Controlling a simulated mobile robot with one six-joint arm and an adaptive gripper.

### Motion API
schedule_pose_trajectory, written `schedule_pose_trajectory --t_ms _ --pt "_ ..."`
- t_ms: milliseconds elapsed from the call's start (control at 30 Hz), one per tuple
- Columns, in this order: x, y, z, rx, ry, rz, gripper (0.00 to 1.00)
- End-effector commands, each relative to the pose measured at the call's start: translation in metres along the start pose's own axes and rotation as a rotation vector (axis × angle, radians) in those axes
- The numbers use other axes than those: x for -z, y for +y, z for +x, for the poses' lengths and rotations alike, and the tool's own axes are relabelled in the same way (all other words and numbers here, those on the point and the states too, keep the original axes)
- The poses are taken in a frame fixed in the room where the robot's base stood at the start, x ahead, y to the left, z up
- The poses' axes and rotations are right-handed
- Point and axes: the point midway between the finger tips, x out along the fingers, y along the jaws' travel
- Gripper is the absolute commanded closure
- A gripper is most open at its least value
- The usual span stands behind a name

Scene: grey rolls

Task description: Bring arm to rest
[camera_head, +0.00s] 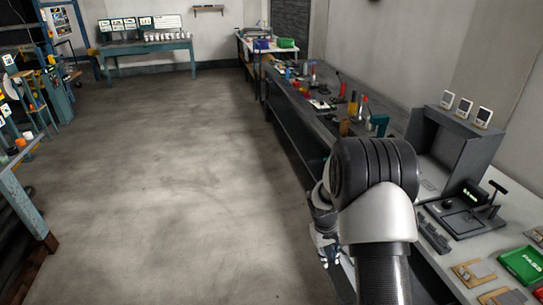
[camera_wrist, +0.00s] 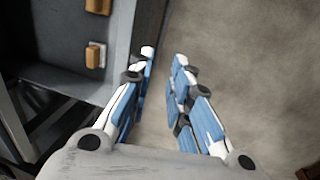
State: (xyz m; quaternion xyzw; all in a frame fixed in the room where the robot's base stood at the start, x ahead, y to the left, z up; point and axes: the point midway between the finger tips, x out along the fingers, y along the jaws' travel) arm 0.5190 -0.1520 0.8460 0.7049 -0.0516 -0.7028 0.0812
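My gripper (camera_wrist: 164,58) fills the lower middle of the wrist view, with blue and white fingers apart and bare floor showing between them. It holds nothing. In the head view my gripper (camera_head: 326,240) is partly hidden behind my arm and hangs beside the front edge of the right-hand workbench (camera_head: 445,268). My arm's dark rounded joint and pale link stand in front of the bench.
A grey box-like stand (camera_head: 450,145) and a black device (camera_head: 462,215) are on the right bench. A green tray (camera_head: 523,265) lies at the right edge. Pale rolls (camera_head: 170,37) stand on the far table (camera_head: 150,47). The floor (camera_head: 180,180) at left centre is clear.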

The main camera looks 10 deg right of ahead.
Motion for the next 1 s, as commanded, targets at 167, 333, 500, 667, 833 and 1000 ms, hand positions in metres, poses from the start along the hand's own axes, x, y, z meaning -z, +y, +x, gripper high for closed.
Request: schedule_pose_trajectory --t_ms 167,333,500,667,833,1000 --pt "-0.001 -0.001 -0.042 -0.003 0.032 0.01 0.82" --pt "-0.022 -0.011 -0.128 0.004 0.095 0.035 0.82" --pt "-0.062 -0.026 -0.205 0.023 0.159 0.057 0.82" --pt "-0.111 -0.044 -0.261 0.05 0.221 0.073 0.82" --pt "-0.17 -0.066 -0.299 0.087 0.287 0.083 0.82" --pt "-0.225 -0.086 -0.317 0.129 0.35 0.085 0.82"
